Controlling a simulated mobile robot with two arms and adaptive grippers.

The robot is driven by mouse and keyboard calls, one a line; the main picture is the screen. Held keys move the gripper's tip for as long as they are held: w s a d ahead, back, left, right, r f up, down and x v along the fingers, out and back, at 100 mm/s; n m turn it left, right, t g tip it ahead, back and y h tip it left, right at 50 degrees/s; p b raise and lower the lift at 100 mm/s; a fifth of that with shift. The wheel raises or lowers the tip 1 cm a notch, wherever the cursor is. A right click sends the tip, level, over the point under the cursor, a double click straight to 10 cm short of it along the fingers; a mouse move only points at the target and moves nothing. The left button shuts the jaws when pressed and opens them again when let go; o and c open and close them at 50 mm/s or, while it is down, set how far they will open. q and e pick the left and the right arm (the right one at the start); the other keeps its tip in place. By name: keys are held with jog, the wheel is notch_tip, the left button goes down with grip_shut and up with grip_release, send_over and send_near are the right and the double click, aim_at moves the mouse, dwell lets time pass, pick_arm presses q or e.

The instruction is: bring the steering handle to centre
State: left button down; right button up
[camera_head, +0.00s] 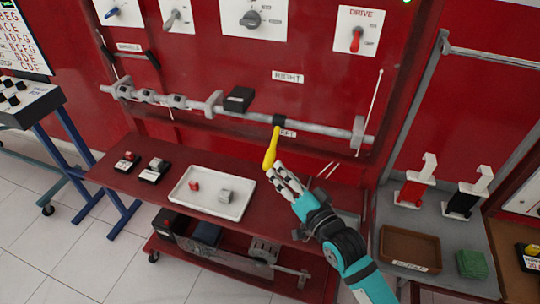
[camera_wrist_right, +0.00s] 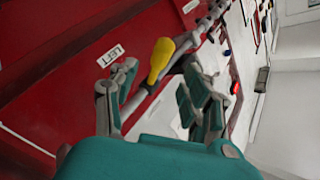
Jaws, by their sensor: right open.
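The steering handle (camera_head: 271,148) is a yellow grip hanging down from a dark collar on the long grey horizontal bar (camera_head: 318,130), tilted slightly left at its lower end. It partly covers the lower "LEFT" label; the "RIGHT" label (camera_head: 288,76) is above the bar. My right gripper (camera_head: 276,171) is open at the handle's lower end. In the right wrist view, the handle (camera_wrist_right: 160,60) shows between the spread fingers of my right gripper (camera_wrist_right: 158,100), beyond them. I cannot tell whether they touch. My left gripper is out of view.
Below the bar, a dark red bench (camera_head: 130,179) holds a white tray (camera_head: 182,200) with a red and a grey block. A black block (camera_head: 239,99) sits by the bar. A grey side table (camera_head: 445,220) with a brown bin (camera_head: 410,248) is at right.

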aim_at(273, 161)
jog(key=x, duration=0.7)
jog(key=shift+w+a, duration=0.15)
grip_shut()
